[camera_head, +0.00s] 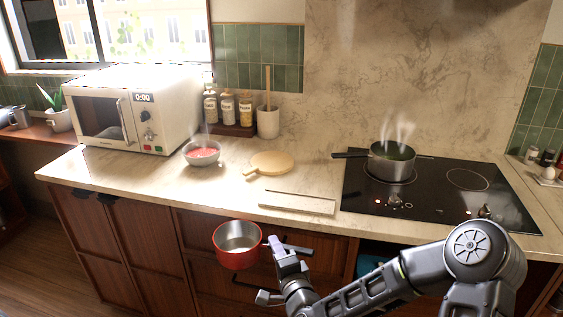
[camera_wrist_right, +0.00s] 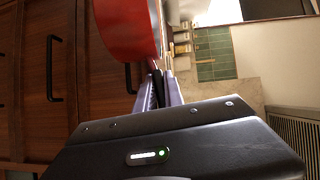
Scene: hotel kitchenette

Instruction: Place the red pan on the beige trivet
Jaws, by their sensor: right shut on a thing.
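The red pan (camera_head: 238,245) is in the air in front of the counter, over the cabinet fronts, roughly level and open side up. Its inside is pale and looks empty. My right gripper (camera_head: 278,250) is shut on the pan's handle, to the right of the bowl. In the right wrist view the red pan (camera_wrist_right: 124,28) is at the top, beyond the closed fingers (camera_wrist_right: 160,90). The beige trivet (camera_head: 272,161), round with a short handle, lies flat on the counter, farther back than the pan, with nothing on it. My left gripper is out of view.
A steaming bowl of red food (camera_head: 202,160) stands left of the trivet. A pale rectangular slab (camera_head: 297,203) lies near the counter's front edge. A steaming pot (camera_head: 391,168) is on the black hob (camera_head: 440,200). A microwave (camera_head: 140,110) and jars (camera_head: 228,108) stand behind.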

